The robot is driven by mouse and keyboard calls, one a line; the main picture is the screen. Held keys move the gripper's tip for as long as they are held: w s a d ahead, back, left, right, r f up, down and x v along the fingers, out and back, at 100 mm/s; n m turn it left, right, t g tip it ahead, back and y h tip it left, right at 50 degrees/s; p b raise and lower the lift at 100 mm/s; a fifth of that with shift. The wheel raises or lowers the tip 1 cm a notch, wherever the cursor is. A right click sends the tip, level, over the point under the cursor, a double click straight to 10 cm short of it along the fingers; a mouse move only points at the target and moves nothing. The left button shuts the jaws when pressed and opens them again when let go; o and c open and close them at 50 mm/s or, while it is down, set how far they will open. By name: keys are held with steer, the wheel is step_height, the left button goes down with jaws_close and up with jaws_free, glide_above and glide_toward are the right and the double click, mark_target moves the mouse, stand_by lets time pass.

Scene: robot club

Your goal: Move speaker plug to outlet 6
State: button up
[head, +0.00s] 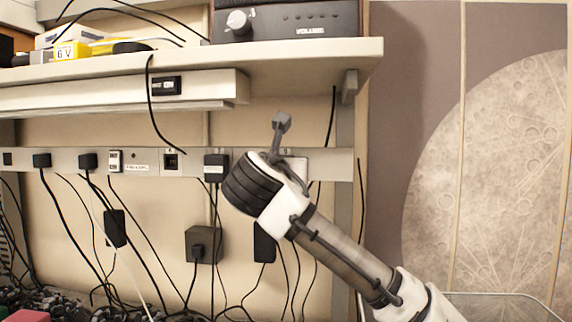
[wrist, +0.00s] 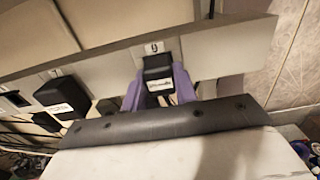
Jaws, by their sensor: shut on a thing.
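My gripper (wrist: 158,88) has purple fingers, one on each side of a black plug (wrist: 157,70) with a small white label, and is shut on it. The plug is at the right-hand socket of the power strip (wrist: 225,50), just under a printed number that looks like 6, outlet 6. I cannot tell whether it is fully seated. The label's text is too small to read. In the head view my gripper (head: 258,187) is at the strip's right end (head: 335,163) and hides the plug and most of that socket.
Another labelled black plug (head: 215,165) sits in the socket to the left, also in the wrist view (wrist: 62,95). An empty socket (head: 171,160) is left of that. Black cables and adapters (head: 203,245) hang below. A shelf (head: 300,55) with a volume box (head: 285,20) overhangs the strip.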

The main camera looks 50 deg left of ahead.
steer(key=shift+o, duration=1.3)
steer(key=shift+c, duration=1.3)
steer(key=shift+s+d, duration=0.2)
steer(key=shift+s, duration=0.05)
steer(key=shift+s+d, duration=0.25)
steer(key=shift+s, duration=0.05)
steer(key=shift+s+d, duration=0.35)
steer(key=shift+s, duration=0.05)
steer(key=shift+b+v, duration=0.3)
steer(key=shift+v, duration=1.35)
steer(key=o, duration=0.4)
steer(key=c, duration=0.4)
